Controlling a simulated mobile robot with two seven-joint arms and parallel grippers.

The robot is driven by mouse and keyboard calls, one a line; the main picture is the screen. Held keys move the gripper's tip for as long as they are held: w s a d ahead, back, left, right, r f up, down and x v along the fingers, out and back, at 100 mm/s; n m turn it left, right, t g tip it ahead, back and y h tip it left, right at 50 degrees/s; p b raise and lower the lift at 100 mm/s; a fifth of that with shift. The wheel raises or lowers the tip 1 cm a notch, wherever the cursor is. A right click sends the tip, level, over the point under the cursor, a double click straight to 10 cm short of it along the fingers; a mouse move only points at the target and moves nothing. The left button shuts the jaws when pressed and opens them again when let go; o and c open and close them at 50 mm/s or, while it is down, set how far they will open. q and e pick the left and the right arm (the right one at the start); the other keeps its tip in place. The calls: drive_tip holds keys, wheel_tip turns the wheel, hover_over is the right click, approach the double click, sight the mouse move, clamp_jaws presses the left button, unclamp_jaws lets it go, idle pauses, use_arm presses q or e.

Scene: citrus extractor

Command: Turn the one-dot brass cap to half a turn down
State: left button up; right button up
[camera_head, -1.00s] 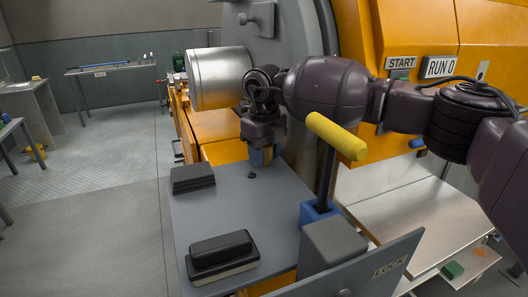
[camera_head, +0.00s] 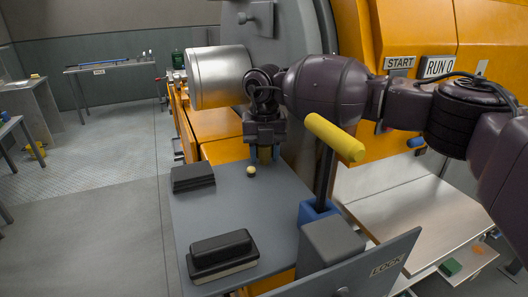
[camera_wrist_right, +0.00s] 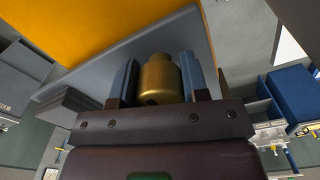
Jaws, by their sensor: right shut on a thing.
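A brass cap (camera_wrist_right: 160,78) is between the two blue fingers of my right gripper (camera_wrist_right: 158,82) in the right wrist view. The gripper is shut on it, and a dark spot shows low on the cap's near side. My left gripper is not in view.
Black stacked pads (camera_head: 193,178) and a black block on a pale base (camera_head: 221,252) lie on the grey table (camera_head: 240,208). A yellow-handled lever (camera_head: 335,137) rises at right, above a grey box (camera_head: 330,242) and a LOCK plate (camera_head: 384,268). A steel drum (camera_head: 217,77) stands behind.

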drive_tip(key=shift+r, duration=0.2)
drive_tip(key=o, duration=0.9)
drive_tip(key=shift+f, duration=0.1)
wheel_tip(320, 180, up, 11)
drive_tip(key=shift+f+b, duration=0.1)
drive_tip(key=shift+b, duration=0.4)
